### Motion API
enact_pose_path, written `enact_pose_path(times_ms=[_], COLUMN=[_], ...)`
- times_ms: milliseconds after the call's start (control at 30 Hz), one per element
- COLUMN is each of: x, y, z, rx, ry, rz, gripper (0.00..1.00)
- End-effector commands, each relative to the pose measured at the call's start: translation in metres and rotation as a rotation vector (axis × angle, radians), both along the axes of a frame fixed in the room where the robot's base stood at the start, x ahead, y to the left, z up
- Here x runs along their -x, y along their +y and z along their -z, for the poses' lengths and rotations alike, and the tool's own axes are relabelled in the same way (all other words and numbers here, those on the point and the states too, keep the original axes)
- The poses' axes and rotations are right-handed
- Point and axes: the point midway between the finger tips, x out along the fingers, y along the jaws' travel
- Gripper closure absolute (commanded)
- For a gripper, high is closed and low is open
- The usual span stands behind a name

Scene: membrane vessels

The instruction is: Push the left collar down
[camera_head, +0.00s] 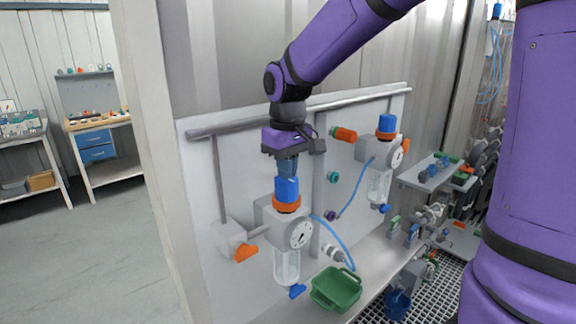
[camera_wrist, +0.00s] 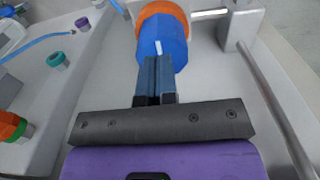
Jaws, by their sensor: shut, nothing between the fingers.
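The left vessel (camera_head: 287,262) hangs on the white panel, with a round gauge (camera_head: 299,233) on its front. On its top sit an orange ring (camera_head: 286,203) and a blue cap-like part (camera_head: 287,187); I cannot tell which of them is the collar. My gripper (camera_head: 288,174) points down right over the blue part, its fingers shut and empty. In the wrist view the blue part (camera_wrist: 168,45) and orange ring (camera_wrist: 163,15) lie just beyond my fingertips (camera_wrist: 157,60). I cannot tell whether the fingertips touch the blue part.
A second vessel (camera_head: 379,184) with a blue top (camera_head: 386,123) hangs to the right. A grey rail (camera_head: 330,104) runs behind my wrist. A blue hose (camera_head: 335,238) curves off the left vessel. A green bin (camera_head: 336,289) stands below right, and an orange-handled valve (camera_head: 246,252) is at left.

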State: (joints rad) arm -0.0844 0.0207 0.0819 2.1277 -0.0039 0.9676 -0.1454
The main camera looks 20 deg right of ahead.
Motion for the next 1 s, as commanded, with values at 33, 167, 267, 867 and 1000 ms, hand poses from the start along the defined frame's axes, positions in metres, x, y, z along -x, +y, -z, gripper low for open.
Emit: enact_pose_path(times_ms=[33,167,267,867,1000], x=[0.006,0.006,0.005,-0.003,-0.003], y=[0.0,0.0,0.0,0.002,0.002], z=[0.016,0.015,0.011,-0.105,-0.125], rx=[0.004,0.004,0.003,-0.001,-0.001], ry=[0.034,0.034,0.031,-0.007,-0.005], rz=[-0.001,-0.001,-0.001,0.001,0.001], gripper=[1.0,1.0,1.0,1.0,1.0])
